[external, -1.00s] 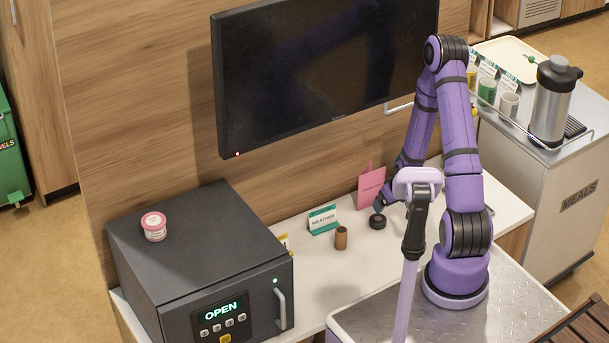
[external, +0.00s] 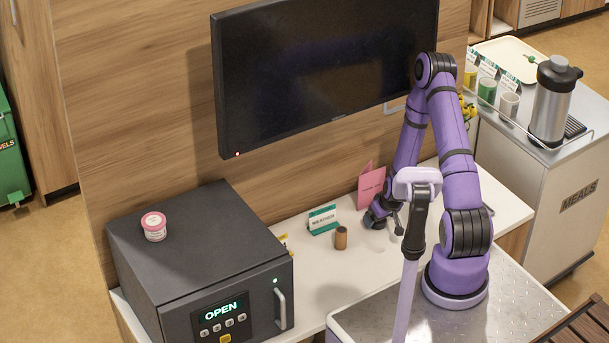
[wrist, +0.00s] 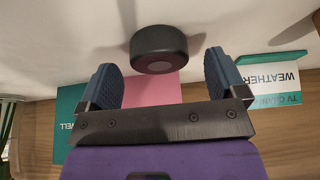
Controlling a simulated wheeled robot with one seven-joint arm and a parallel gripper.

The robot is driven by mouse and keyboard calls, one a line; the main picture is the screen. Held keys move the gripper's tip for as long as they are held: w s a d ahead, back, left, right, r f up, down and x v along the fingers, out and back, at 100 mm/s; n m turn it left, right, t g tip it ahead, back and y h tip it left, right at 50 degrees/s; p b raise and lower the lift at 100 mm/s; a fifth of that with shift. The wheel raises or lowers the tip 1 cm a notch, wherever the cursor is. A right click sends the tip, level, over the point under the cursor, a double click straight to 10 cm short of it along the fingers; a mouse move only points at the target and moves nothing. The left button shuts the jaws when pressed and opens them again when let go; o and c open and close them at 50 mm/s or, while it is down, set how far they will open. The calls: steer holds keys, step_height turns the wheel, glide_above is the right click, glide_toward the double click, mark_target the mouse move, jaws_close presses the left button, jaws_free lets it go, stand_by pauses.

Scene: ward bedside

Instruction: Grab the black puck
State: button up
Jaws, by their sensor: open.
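The black puck (wrist: 158,48) is a short dark cylinder on the white surface, upright in the middle of the wrist view. My gripper (wrist: 160,68) is open, with one blue ribbed finger on each side of the puck's near edge. The puck lies mostly just beyond the fingertips, with visible gaps to both fingers, and is not held. In the external view my gripper (external: 378,217) is down at the counter by the pink card, and I cannot clearly make out the puck from the gripper's dark parts.
A pink card (external: 371,187) stands behind my gripper. A WEATHER card (external: 322,220) and a brown cylinder (external: 341,238) stand to the left on the white counter (external: 330,270). A dark oven-like box (external: 200,255) fills the left end. The screen (external: 320,75) hangs above.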

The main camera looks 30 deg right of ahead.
steer(key=shift+w+f, duration=0.25)
steer(key=shift+f, duration=0.3)
steer(key=shift+c, duration=0.4)
steer(key=c, duration=1.1)
steer(key=shift+r, duration=0.15)
